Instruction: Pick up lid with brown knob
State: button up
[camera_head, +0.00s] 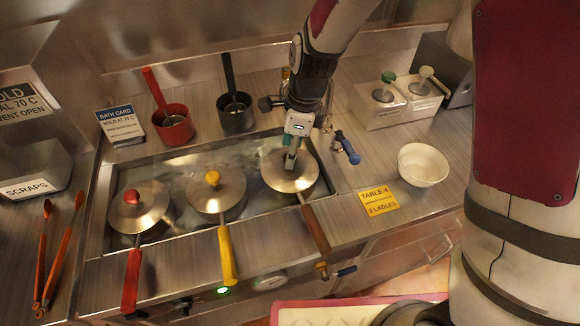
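The right-hand lid (272,176) is round and metal, on the pot with the brown handle (315,229) in the bath. Its knob is hidden, so I cannot see its colour. My gripper (291,162) points down at the middle of this lid, its fingertips at or just above the knob's place. I cannot tell whether the fingers are apart, or touch or hold the knob. Two other lids lie to the left: one with a yellow knob (212,178) and one with a red knob (132,197).
A yellow handle (227,257) and a red handle (132,281) stick out over the front edge. Behind the bath stand a red ladle pot (173,127) and a black one (236,114). A blue-handled tap (347,148), yellow card (379,200) and white bowl (422,165) are right.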

jog(key=shift+a+f, duration=0.15)
jog(key=shift+f, duration=0.65)
jog(key=shift+a+f, duration=0.1)
jog(key=shift+f, duration=0.65)
grip_shut()
